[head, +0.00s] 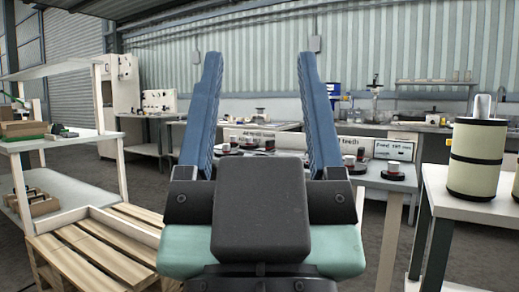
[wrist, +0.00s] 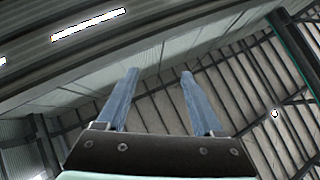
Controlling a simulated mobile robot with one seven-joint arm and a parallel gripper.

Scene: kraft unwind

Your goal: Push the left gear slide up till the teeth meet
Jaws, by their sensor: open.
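My gripper (head: 258,60) is large in the middle of the head view, its two blue fingers pointing up and wide apart with nothing between them. In the wrist view my gripper (wrist: 159,72) is also open and empty, against the roof. Beyond it stands a grey table (head: 375,180) with several small red-and-white pieces on dark bases, one of them a round piece (head: 393,170) at the right. White label signs (head: 393,150) stand behind them, partly hidden by my fingers. I cannot tell which piece is the left gear slide; its teeth are not visible.
A white table at the right holds a cream drum (head: 476,158) with black bands. A wooden pallet (head: 100,248) lies at the lower left beside a white shelf unit (head: 70,140). Workbenches line the back wall. Grey floor shows between the left shelf and the back benches.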

